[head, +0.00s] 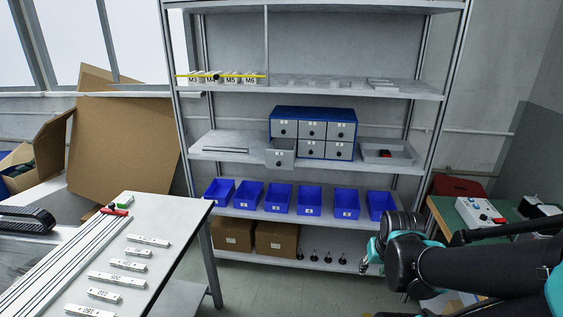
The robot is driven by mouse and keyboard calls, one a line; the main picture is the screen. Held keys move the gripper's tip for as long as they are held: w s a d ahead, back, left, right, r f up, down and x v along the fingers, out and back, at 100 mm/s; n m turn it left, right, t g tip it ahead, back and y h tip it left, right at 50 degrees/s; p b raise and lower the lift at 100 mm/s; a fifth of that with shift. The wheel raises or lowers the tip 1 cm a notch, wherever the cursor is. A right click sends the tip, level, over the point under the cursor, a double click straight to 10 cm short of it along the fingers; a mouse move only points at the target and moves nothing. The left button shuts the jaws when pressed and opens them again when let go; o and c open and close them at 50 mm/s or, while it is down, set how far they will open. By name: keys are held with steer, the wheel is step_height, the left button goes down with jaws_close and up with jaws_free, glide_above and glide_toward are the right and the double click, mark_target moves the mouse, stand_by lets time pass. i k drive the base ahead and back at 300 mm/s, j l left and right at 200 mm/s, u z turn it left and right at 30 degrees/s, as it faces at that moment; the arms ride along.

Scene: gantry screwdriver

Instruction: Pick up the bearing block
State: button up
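I cannot tell for sure which thing is the bearing block. A small red and black part (385,153) lies in the grey tray (407,158) on the middle shelf at the right. Another red piece (114,211) sits at the far end of the long rail (62,262) on the white table, beside a small green and white piece (124,201). My gripper (370,262) is in front of the lower shelves at the right. It is small and partly hidden by my arm, so its opening and contents are unclear.
A shelf rack carries a blue drawer cabinet (313,112) with one drawer (280,157) pulled out. Blue bins (309,199) line the shelf below. Labelled bars (117,279) lie on the white table (170,212). A workbench (452,217) stands right. Floor between table and arm is clear.

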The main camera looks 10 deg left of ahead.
mark_target(384, 153)
steer(key=z, duration=0.3)
steer(key=i+j+z, duration=0.1)
steer(key=i+z, duration=0.25)
steer(key=i+j+z, duration=0.15)
steer(key=z, duration=0.2)
